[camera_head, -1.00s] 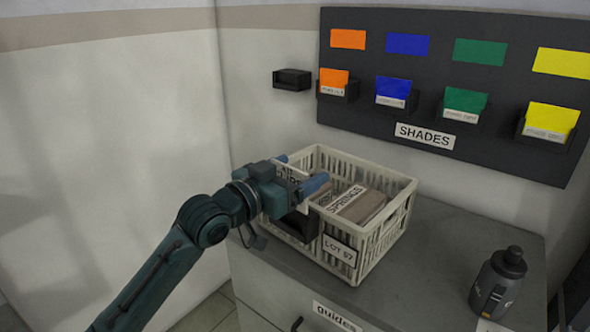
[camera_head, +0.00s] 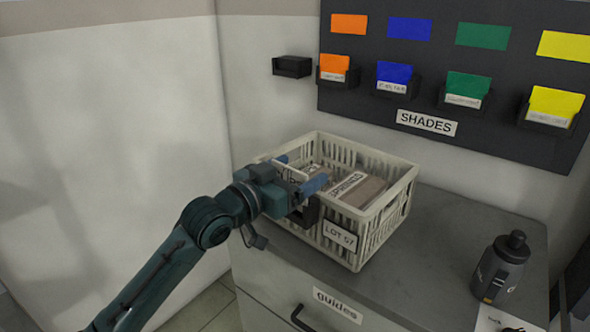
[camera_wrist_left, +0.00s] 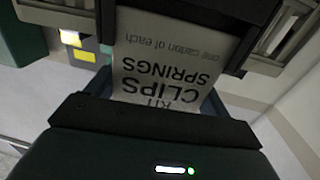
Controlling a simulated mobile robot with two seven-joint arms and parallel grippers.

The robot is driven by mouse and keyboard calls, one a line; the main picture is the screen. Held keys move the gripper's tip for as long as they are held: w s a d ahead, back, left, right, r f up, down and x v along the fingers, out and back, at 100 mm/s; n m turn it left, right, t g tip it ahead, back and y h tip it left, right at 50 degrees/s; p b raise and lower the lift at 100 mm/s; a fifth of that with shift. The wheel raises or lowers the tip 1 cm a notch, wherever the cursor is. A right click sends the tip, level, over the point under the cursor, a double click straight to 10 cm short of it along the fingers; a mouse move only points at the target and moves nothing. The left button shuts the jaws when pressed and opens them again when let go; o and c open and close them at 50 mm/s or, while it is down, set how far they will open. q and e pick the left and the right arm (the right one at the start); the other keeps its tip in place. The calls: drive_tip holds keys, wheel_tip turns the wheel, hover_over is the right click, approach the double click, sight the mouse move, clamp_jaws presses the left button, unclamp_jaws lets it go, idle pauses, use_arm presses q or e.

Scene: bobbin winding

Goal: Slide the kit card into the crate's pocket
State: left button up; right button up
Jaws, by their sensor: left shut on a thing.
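The kit card (camera_wrist_left: 165,60) is pale with dark print reading "KIT CLIPS SPRINGS". In the wrist view it appears upside down. My left gripper (camera_head: 297,173) is shut on the card at the crate's near left side. The crate (camera_head: 398,190) is cream, slatted, and stands on the grey cabinet top. Its black pocket (camera_head: 307,212) is partly hidden behind my gripper; in the wrist view the dark pocket (camera_wrist_left: 240,30) flanks the card's far end. I cannot tell how deep the card sits in it. My right gripper is not in view.
Cartons (camera_head: 360,190), one labelled "SPRINGS", lie in the crate. A dark bottle (camera_head: 502,265) stands on the cabinet top (camera_head: 430,255) at right. A shade board (camera_head: 460,75) with coloured cards and an empty black holder (camera_head: 291,67) are on the wall behind.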

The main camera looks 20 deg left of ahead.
use_arm(q)
drive_tip(key=shift+f, duration=0.7)
drive_tip(key=shift+f, duration=0.1)
drive_tip(key=shift+f+b, duration=0.3)
drive_tip(key=shift+f, duration=0.1)
idle(0.3)
drive_tip(key=o, duration=0.9)
